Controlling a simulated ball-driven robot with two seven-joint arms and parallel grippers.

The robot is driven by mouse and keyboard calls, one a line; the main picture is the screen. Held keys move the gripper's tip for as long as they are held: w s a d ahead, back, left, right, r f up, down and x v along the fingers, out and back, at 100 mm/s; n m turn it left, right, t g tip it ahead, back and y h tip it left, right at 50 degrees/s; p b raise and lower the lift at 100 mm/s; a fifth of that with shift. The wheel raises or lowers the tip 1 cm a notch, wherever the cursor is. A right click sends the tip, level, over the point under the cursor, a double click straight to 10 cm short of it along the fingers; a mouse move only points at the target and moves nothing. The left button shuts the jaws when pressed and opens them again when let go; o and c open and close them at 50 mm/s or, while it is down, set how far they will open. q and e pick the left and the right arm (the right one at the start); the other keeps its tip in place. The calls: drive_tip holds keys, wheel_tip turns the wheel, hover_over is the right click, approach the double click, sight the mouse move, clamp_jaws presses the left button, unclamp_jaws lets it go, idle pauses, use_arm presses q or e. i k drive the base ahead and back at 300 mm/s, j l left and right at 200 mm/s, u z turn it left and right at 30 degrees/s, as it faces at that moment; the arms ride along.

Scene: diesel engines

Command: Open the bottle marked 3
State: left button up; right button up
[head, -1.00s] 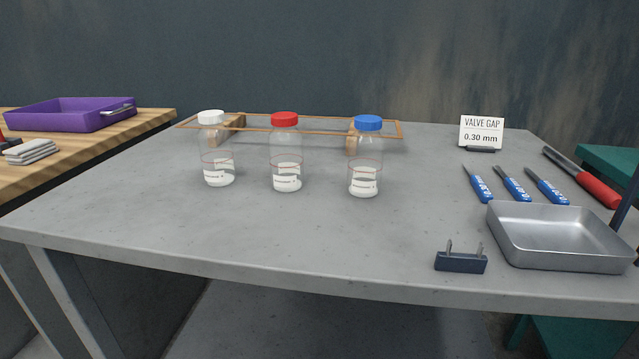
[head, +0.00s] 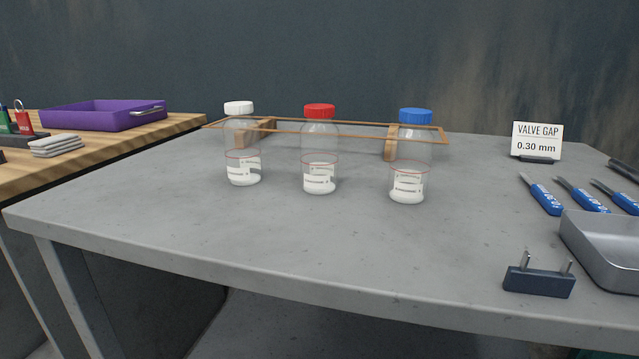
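Three clear bottles stand upright in a row on the grey table, each with its cap on. The left bottle (head: 243,160) has a white cap (head: 239,108). The middle bottle (head: 320,158) has a red cap (head: 319,111). The right bottle (head: 409,165) has a blue cap (head: 415,116). Each has a white label low on its body and some white content at the bottom. The label writing is too small to read, so I cannot tell which one is marked 3. Neither of my grippers shows in the head view.
An orange-brown frame on wooden blocks (head: 391,142) stands behind the bottles. A sign (head: 536,141), blue-handled gauges (head: 585,195), a metal tray (head: 608,250) and a dark two-pin block (head: 539,281) are at right. A purple tray (head: 103,116) lies on the wooden bench. The table front (head: 250,245) is clear.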

sight(241, 134)
drive_tip(key=i+j, duration=0.65)
drive_tip(key=i+j+z, duration=0.1)
drive_tip(key=j+z, duration=0.3)
drive_tip(key=j, duration=0.25)
drive_tip(key=j+z, duration=0.45)
drive_tip(key=j, duration=0.25)
drive_tip(key=k+j+z, duration=0.15)
drive_tip(key=j+z, duration=0.25)
drive_tip(key=j, duration=0.25)
